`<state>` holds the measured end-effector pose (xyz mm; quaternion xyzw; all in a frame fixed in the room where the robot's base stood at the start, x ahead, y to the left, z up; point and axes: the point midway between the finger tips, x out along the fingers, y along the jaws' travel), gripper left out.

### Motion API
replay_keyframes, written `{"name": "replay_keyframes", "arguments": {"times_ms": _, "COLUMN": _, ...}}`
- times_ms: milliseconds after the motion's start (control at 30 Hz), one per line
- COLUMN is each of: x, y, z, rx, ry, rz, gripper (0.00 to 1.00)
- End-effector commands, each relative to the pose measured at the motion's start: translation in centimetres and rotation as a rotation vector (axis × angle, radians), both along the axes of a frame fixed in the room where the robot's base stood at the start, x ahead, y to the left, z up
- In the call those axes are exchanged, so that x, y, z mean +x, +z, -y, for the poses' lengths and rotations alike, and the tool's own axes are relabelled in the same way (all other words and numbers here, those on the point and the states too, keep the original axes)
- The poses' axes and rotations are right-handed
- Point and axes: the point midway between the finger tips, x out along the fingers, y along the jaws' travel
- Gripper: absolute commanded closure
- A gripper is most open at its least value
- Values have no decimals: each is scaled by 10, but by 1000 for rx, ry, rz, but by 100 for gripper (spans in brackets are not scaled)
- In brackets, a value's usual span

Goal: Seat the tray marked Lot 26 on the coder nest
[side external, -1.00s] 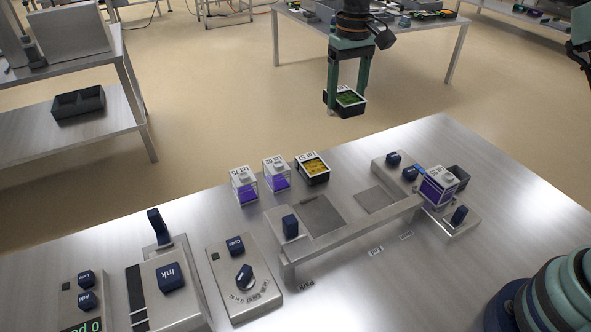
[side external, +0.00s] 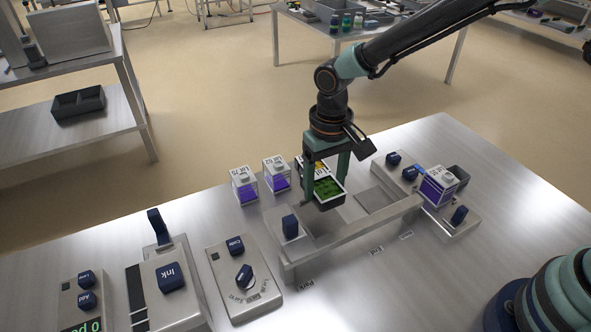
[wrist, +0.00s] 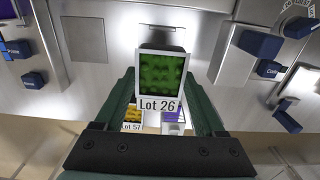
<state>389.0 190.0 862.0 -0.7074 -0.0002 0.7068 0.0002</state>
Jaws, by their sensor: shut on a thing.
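The right square pad (side external: 374,200) is bare. I cannot tell which spot is the coder nest, nor the exact height of the tray.
Another purple box (side external: 437,187) is at the right. Navy knobs (side external: 290,226) rise beside the fixture.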

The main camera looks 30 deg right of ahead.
Motion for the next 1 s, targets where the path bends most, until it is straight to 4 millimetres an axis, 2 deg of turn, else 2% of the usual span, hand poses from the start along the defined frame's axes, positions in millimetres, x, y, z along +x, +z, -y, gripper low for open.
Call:
{"name": "replay_keyframes", "arguments": {"times_ms": 600, "x": 0, "y": -54, "z": 0, "rx": -1, "ry": 0, "rz": -1, "gripper": 87}}
{"name": "replay_keyframes", "arguments": {"times_ms": 1000, "x": 0, "y": -63, "z": 0, "rx": 0, "ry": 0, "rz": 0, "gripper": 87}}
